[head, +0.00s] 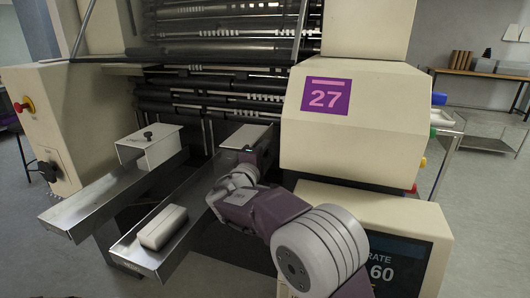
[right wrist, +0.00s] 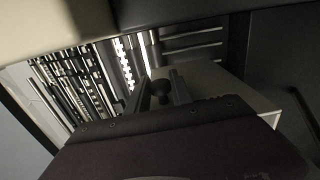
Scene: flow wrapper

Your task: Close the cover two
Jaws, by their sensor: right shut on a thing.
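Two light covers stand over two metal infeed troughs. The left cover (head: 150,148) has a dark knob (head: 148,134) on its top and sits across the left trough (head: 75,213). The right cover (head: 246,135) is at the inner end of the right trough (head: 165,190), partly hidden by my right arm. My right gripper (head: 258,148) is at this right cover. In the right wrist view its two fingers (right wrist: 160,90) are shut on a dark knob (right wrist: 160,84), with the cover's pale plate (right wrist: 228,88) just beyond. My left gripper is not in view.
A pale wrapped block (head: 162,227) lies in the right trough near its front end. Dark rollers (head: 220,85) are behind the covers. A screen (head: 390,265) is at lower right.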

